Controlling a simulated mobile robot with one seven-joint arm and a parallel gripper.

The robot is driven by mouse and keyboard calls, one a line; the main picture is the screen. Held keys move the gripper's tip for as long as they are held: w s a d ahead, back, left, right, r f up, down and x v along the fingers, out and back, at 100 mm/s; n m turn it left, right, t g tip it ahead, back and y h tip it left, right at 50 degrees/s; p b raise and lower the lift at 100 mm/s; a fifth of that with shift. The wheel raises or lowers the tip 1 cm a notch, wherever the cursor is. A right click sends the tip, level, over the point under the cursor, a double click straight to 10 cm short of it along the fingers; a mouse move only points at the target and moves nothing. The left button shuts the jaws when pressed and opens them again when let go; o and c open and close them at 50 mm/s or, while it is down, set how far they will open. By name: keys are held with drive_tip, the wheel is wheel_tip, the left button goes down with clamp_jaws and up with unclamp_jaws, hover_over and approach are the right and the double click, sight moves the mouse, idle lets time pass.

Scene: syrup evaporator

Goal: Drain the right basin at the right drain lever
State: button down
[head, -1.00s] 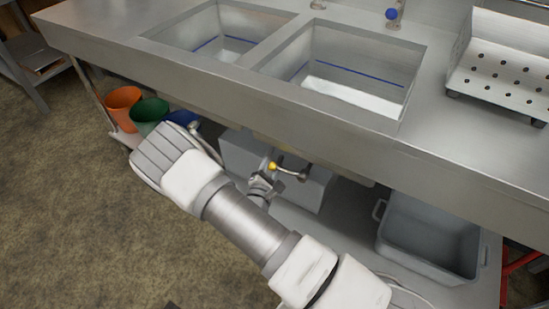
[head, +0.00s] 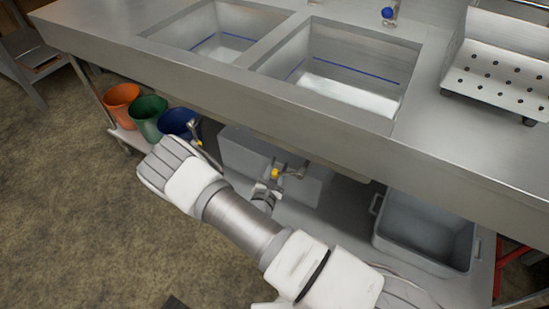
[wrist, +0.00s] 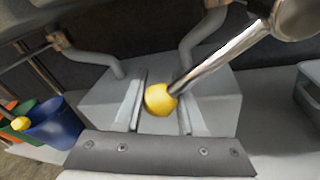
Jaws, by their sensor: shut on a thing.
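The right drain lever (wrist: 228,57) is a metal rod with a yellow ball knob (wrist: 160,98). It sits under the counter, below the right basin (head: 350,62), and shows small in the head view (head: 289,173). My gripper (wrist: 160,108) has one finger on each side of the yellow knob and is shut on it. In the head view my gripper (head: 270,187) reaches in under the counter edge. The right basin has a blue line on its walls and a pale bottom; I cannot tell the liquid level.
Another yellow-knobbed lever (head: 196,138) is at the left, near orange (head: 122,100), green (head: 148,116) and blue (head: 178,121) buckets. A grey box (head: 242,150) stands behind my gripper. A grey tub (head: 425,236) stands at the right. Open floor lies at left.

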drive_tip(key=s+d+f+n+g+h+p, duration=0.2)
drive_tip(key=s+d+f+n+p, duration=0.1)
drive_tip(key=d+n, duration=0.4)
drive_tip(key=shift+s+d+f+n+g+p, duration=0.25)
drive_tip(key=shift+s+f+n+g+p, duration=0.15)
drive_tip(key=shift+s+f+n, duration=0.55)
drive_tip(key=shift+s+r, duration=0.1)
drive_tip(key=shift+r, duration=0.05)
drive_tip(key=c, duration=0.5)
unclamp_jaws()
